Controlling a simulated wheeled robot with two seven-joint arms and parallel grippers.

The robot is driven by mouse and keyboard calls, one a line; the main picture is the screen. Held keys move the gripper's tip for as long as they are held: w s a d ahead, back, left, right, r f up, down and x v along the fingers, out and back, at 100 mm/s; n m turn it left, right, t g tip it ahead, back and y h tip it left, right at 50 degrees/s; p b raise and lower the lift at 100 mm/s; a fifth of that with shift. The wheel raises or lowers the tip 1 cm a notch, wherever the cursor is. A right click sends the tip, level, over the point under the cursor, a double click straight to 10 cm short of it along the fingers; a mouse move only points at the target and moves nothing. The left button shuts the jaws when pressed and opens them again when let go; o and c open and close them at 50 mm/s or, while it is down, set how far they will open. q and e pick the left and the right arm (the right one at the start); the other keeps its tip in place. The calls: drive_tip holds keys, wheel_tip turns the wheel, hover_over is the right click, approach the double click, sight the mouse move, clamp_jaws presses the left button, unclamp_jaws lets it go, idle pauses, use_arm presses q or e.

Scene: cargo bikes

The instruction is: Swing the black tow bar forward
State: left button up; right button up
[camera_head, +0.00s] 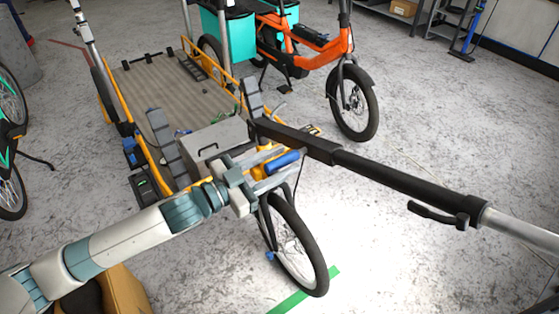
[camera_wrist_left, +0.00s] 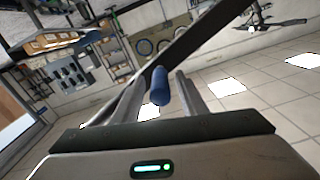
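The black tow bar (camera_head: 390,178) runs from the front of the cargo trailer out to the right, with a lever beneath it and a silver end tube. A blue grip (camera_head: 283,161) sits just below the bar near its trailer end. My left gripper (camera_head: 284,163) is open, its fingers on either side of the blue grip. In the left wrist view the blue grip (camera_wrist_left: 160,86) shows between the two grey fingers (camera_wrist_left: 158,84), with gaps on both sides. The black bar (camera_wrist_left: 203,40) slants up right behind it. My right gripper is not in view.
The trailer has a flat wooden deck (camera_head: 170,85) with yellow rails, a grey box (camera_head: 215,142) and a front wheel (camera_head: 293,245) below the bar. An orange cargo bike (camera_head: 310,45) stands behind. A cardboard box (camera_head: 125,290) is at lower left. Floor at right is clear.

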use_arm(q)
clamp_jaws()
drive_tip(key=shift+s+f, duration=0.1)
drive_tip(key=shift+f, duration=0.3)
wheel_tip(320, 180, down, 6)
drive_tip(key=s+d+m+b, duration=0.1)
drive_tip(key=m+b, duration=0.1)
drive_tip(key=shift+s+f+m, duration=0.15)
drive_tip(key=shift+f+m, duration=0.05)
drive_tip(key=shift+m, duration=0.2)
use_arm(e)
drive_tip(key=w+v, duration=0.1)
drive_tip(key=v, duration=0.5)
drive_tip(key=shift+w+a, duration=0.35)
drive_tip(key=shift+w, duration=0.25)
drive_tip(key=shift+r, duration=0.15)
use_arm(q)
unclamp_jaws()
drive_tip(key=shift+r, duration=0.15)
